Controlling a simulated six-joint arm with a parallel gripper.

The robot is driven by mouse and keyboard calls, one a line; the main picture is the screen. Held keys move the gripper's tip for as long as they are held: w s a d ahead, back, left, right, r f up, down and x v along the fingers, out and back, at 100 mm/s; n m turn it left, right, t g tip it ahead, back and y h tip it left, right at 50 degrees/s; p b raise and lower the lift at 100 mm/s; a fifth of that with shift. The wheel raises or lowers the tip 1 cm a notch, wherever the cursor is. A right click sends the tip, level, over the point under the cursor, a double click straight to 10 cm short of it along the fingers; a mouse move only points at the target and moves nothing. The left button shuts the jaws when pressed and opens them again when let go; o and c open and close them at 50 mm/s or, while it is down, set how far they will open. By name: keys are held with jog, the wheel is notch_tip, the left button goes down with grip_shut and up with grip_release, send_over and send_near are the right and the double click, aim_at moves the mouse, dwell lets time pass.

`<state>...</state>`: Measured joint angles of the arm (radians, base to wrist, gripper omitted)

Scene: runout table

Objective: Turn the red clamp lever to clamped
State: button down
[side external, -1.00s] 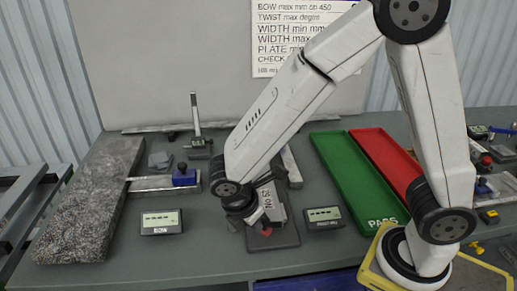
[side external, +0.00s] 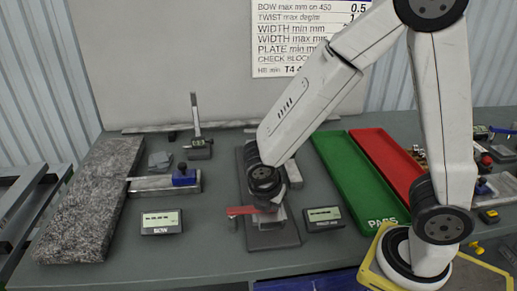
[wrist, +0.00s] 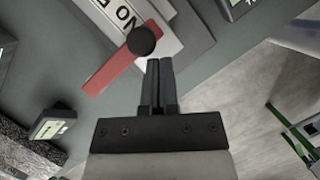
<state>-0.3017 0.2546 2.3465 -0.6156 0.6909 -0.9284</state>
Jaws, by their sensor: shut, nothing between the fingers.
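The red clamp lever (side external: 240,211) sticks out to the left from the fixture on the dark base plate (side external: 272,238). In the wrist view the red lever (wrist: 110,73) runs from lower left up to a round black knob (wrist: 141,40), beside a pale lettered block (wrist: 120,14). My gripper (wrist: 160,62) is shut and empty. Its fingertips appear just below and right of the knob in that view, and I cannot tell whether they touch anything. In the side view my wrist hides the fingers and part of the fixture.
Small display boxes stand left (side external: 161,222) and right (side external: 323,218) of the fixture. A granite block (side external: 92,200) lies at the left, with a metal bar and blue piece (side external: 184,177) beside it. Green (side external: 358,180) and red (side external: 388,160) trays lie to the right.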

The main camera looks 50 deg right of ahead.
dwell(0.7)
jog(key=s+a+r, duration=0.4)
jog(key=a+r, duration=0.2)
jog(key=r, duration=0.3)
jog(key=shift+a+r, duration=0.2)
dwell(0.4)
jog(key=d+f+m+t+y, duration=0.1)
jog(key=d+f+m+y, duration=0.1)
jog(key=m, duration=0.8)
jog(key=w+d+f+m+y, duration=0.1)
jog(key=d+f+m, duration=0.4)
jog(key=m, duration=0.5)
jog(key=shift+w+d+f+t+y, duration=0.35)
jog(key=shift+d+y, duration=0.35)
jog(key=shift+d, duration=0.35)
